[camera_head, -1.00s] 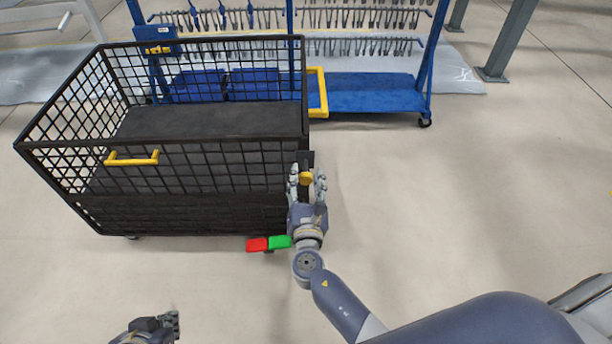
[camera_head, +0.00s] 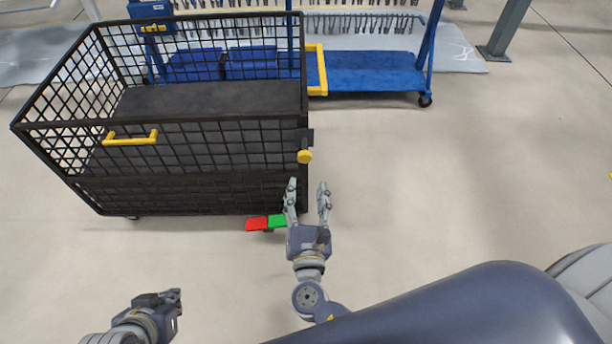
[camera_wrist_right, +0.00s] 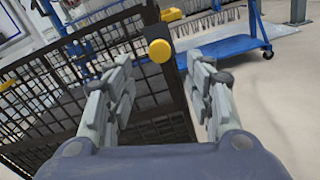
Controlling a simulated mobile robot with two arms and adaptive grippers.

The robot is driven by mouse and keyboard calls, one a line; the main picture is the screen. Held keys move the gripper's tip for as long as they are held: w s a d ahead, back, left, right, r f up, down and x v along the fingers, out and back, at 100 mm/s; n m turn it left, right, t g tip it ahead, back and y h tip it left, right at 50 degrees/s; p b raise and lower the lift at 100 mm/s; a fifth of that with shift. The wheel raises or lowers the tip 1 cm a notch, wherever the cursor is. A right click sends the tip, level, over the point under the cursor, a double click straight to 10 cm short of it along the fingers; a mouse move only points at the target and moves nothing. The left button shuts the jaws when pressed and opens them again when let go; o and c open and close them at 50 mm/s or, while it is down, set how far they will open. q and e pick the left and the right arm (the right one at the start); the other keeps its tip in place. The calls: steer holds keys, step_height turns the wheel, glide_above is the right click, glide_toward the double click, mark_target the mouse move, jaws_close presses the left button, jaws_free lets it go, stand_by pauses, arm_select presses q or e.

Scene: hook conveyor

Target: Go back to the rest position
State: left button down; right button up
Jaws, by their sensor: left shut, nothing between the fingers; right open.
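My right gripper (camera_head: 308,203) is open and empty, in front of the right front corner of the black mesh cart (camera_head: 190,195). A round yellow knob (camera_head: 304,157) sits on that corner, just beyond the fingertips and apart from them. In the right wrist view the knob (camera_wrist_right: 160,50) shows between and beyond the two open fingers (camera_wrist_right: 160,85). My left gripper (camera_head: 175,300) is shut and empty at the lower left, over the floor and clear of the cart.
A red and green pedal (camera_head: 267,223) sticks out at the cart's lower front edge, close to my right gripper. A yellow handle (camera_head: 130,138) is on the cart's front. A blue rack (camera_head: 375,78) with hanging hooks stands behind. The floor on the right is clear.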

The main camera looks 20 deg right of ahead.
steer(key=shift+s+a, duration=0.15)
steer(key=shift+s, duration=0.35)
